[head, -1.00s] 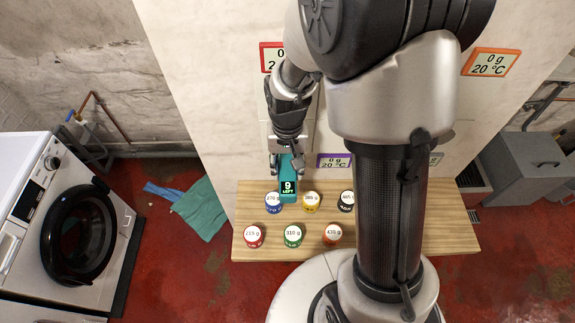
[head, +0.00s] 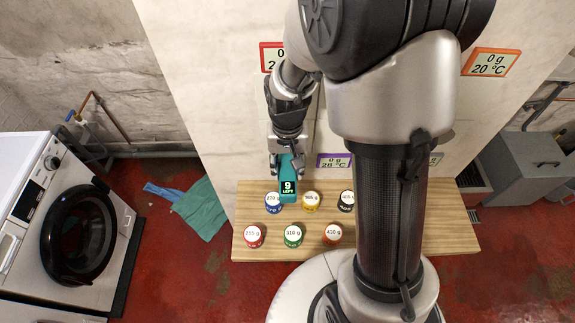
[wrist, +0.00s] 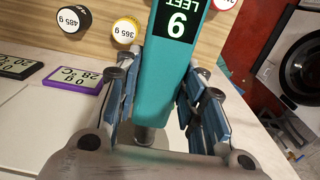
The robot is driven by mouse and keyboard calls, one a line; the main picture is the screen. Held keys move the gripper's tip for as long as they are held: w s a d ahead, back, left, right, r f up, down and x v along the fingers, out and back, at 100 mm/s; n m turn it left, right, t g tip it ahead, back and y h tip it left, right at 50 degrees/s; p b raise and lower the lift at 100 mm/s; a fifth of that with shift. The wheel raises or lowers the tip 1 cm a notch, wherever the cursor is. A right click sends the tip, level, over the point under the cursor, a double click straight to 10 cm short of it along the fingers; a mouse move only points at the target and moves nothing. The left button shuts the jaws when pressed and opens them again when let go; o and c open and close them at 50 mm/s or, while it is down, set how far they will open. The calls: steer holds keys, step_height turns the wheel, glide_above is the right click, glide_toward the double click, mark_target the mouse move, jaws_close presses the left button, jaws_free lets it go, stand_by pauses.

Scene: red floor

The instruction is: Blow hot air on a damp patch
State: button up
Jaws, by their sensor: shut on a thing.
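My gripper (head: 288,165) is shut on a teal tool (head: 291,212) with a black display reading "9 LEFT". The tool extends from the fingers over the wooden shelf, above or close to the row of round weights. In the wrist view my gripper (wrist: 162,85) has its blue-padded fingers on both sides of the teal tool (wrist: 165,75). A purple-framed display (head: 334,161) by the wall reads 0 g and a temperature in the high twenties; it also shows in the wrist view (wrist: 78,80). I cannot make out a damp patch.
Several round labelled weights, such as the red one (head: 253,236), stand on the wooden shelf (head: 455,230). A washing machine (head: 35,225) is at left, with a green cloth (head: 203,208) on the red floor. A grey bin (head: 515,165) stands at right.

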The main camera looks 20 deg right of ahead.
mark_target(288, 185)
steer(key=shift+w+r, duration=0.15)
steer(key=shift+w, duration=0.05)
steer(key=shift+s+a, duration=0.3)
steer(key=shift+s, duration=0.6)
steer(key=shift+s+a, duration=0.25)
steer(key=shift+s, duration=0.65)
steer(key=shift+s+a, duration=0.3)
steer(key=shift+s, duration=0.6)
